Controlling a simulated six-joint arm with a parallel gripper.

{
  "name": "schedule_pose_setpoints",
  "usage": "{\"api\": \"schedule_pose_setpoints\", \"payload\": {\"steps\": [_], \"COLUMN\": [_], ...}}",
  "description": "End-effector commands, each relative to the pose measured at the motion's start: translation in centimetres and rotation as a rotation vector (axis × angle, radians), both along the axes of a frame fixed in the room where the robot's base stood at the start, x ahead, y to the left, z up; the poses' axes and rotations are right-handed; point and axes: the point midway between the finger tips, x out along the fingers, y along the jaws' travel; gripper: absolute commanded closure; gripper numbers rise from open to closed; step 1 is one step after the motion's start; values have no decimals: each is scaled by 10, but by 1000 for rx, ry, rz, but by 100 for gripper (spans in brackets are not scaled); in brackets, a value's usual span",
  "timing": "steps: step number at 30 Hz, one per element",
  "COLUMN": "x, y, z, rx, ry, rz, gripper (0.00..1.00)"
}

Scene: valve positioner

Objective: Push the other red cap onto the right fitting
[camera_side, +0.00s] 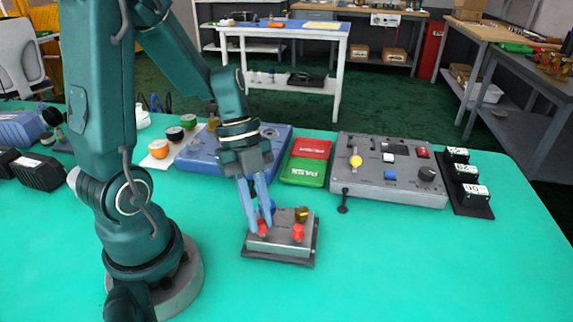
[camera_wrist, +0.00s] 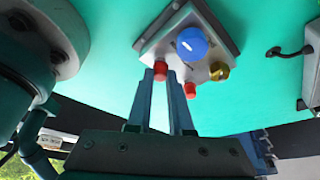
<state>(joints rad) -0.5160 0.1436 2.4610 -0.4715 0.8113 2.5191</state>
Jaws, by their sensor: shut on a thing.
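The valve positioner (camera_side: 283,246) is a grey box on a dark base on the teal table. It has a blue dome knob (camera_wrist: 191,43) and a brass part (camera_side: 301,213) on it. My gripper (camera_side: 257,230) points down at its left front and is shut on a red cap (camera_side: 262,228). That cap also shows between the fingertips in the wrist view (camera_wrist: 160,70). I cannot tell whether it is seated on a fitting. A second red cap (camera_side: 298,232) sits at the box's right front, apart from the fingers; the wrist view shows it too (camera_wrist: 190,90). The fitting under it is mostly hidden.
Behind the positioner lie a red and green PASS block (camera_side: 304,172) and a grey control panel (camera_side: 388,181) with a black lever (camera_side: 343,203). A blue tray (camera_side: 202,158) is behind my gripper. The table in front and to the right is clear.

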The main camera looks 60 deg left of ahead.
Motion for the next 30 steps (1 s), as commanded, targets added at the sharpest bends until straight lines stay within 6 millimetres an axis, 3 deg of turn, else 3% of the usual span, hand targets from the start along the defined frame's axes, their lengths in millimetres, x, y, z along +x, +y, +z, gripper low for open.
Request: {"api": "schedule_pose_setpoints", "payload": {"steps": [3,4,6,17,30], "x": [0,0,0,1,1], "y": [0,0,0,1,18], "z": [-2,-2,-2,0,41], "rx": [-1,-1,-1,0,2], "ry": [2,2,1,-2,-2], "rz": [0,-1,0,1,0], "gripper": [100,74,47,46,46]}}
